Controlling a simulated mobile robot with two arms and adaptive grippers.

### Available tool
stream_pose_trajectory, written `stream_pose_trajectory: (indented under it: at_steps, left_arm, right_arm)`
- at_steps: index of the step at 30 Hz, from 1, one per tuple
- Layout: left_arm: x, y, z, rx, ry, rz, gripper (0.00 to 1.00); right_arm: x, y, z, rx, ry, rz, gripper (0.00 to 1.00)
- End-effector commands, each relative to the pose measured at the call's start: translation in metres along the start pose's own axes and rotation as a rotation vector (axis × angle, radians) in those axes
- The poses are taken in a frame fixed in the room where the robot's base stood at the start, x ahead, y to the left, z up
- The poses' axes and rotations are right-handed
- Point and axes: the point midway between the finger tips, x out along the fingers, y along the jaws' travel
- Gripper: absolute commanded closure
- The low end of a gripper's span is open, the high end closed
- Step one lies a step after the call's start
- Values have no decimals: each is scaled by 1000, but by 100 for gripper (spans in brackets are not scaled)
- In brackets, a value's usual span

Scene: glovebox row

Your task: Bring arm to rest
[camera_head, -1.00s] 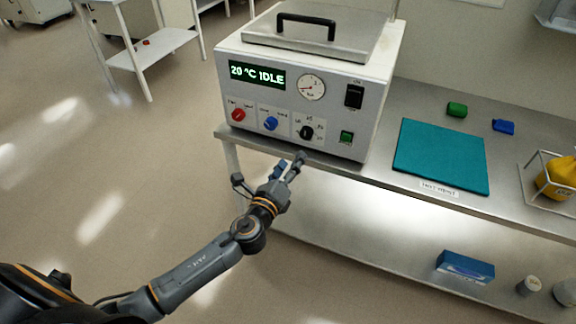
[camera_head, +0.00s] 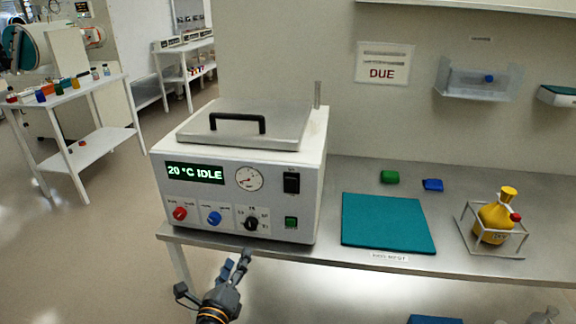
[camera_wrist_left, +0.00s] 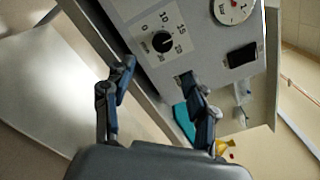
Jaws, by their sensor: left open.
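My left gripper (camera_head: 212,278) is open and empty, low in the head view, in front of the bench edge and below the control panel of a white machine. The left wrist view shows its two fingers (camera_wrist_left: 158,92) spread apart, with the machine's black dial (camera_wrist_left: 162,42) beyond them. The machine (camera_head: 240,180) has a lid with a black handle, a display reading "20 °C IDLE", a gauge, and red, blue and black knobs. I see no contact between the fingers and the machine, though the exact gap is hard to judge. My right gripper is not in view.
The steel bench (camera_head: 345,260) carries a teal mat (camera_head: 388,222), a green block (camera_head: 389,176), a blue block (camera_head: 432,185) and a yellow flask (camera_head: 495,218) in a wire frame. A white side table (camera_head: 100,88) with small items stands at left. Open floor lies between.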

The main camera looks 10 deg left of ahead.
Motion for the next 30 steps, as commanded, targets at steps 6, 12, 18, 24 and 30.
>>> stream_pose_trajectory:
  at_steps: [6, 12, 18, 24, 30]
  left_arm:
    - [-10, 78, -50, -204, 93, 186, 43]
    - [-64, 196, -132, -580, 164, 519, 43]
    - [-160, 289, -209, -959, 120, 871, 43]
    - [-285, 348, -276, -1307, -47, 1220, 43]
    - [-410, 371, -323, -1569, -309, 1509, 43]
  right_arm:
    - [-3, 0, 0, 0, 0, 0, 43]
    - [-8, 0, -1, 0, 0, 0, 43]
    - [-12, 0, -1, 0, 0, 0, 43]
    - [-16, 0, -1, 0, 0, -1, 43]
    - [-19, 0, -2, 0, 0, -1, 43]
